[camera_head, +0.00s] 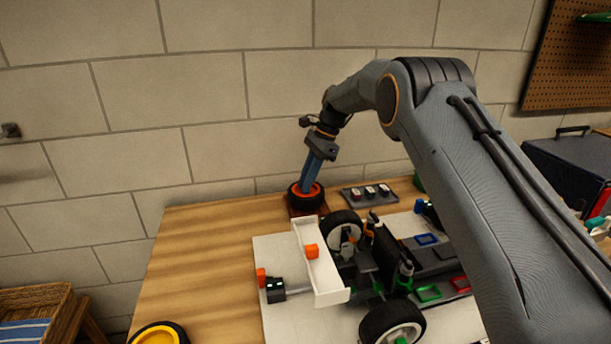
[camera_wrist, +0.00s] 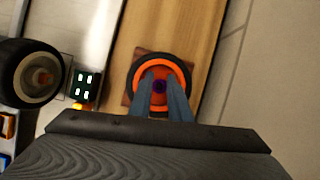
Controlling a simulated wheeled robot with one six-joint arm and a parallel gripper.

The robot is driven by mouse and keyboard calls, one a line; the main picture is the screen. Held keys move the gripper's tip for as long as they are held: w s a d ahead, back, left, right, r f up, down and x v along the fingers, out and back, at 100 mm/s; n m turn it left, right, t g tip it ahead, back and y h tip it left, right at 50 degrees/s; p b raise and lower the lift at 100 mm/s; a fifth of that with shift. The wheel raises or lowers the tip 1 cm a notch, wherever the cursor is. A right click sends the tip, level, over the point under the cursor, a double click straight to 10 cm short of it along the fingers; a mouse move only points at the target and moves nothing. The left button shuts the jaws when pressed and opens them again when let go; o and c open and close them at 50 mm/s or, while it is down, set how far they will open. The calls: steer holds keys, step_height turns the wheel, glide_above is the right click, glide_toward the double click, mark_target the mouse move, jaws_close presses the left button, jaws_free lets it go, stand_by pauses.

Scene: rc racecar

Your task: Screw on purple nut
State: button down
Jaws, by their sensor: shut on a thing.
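In the head view my gripper (camera_head: 309,187) hides the nut.
The racecar (camera_head: 370,255), with a white rear wing (camera_head: 319,270), stands on a pale board right of the wheel. A grey tray of small parts (camera_head: 368,194) is close to the gripper. A yellow-rimmed wheel (camera_head: 157,336) lies front left. The wooden table (camera_head: 195,250) is clear at left.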

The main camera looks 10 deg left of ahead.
steer(key=shift+s+r+m+t+p, duration=0.1)
steer(key=shift+r+m+t+p, duration=0.25)
steer(key=shift+m+p, duration=0.55)
steer(key=shift+f+m, duration=0.3)
steer(key=c, duration=1.6)
jaws_free()
steer(key=shift+c, duration=0.8)
steer(key=shift+r, duration=0.2)
